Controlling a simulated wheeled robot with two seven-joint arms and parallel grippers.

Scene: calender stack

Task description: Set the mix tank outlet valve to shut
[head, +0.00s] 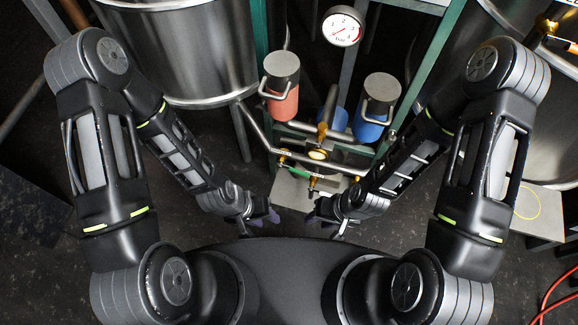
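A pipe assembly with several brass valves stands ahead of me in the head view. Smaller brass valves are at the left (283,154) and lower front (314,181), with a green handle (298,174) beside the lower one. I cannot tell which is the mix tank outlet valve, and no labels are readable. My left gripper (262,217) and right gripper (324,218) seem open and empty, close to my body and apart from the valves.
Steel tanks stand at the back left (195,50) and right (545,130). A red canister (282,100) and blue canister (373,120) flank the pipes inside a green frame (428,68). A gauge (342,27) is above. A red hose (548,300) lies lower right.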

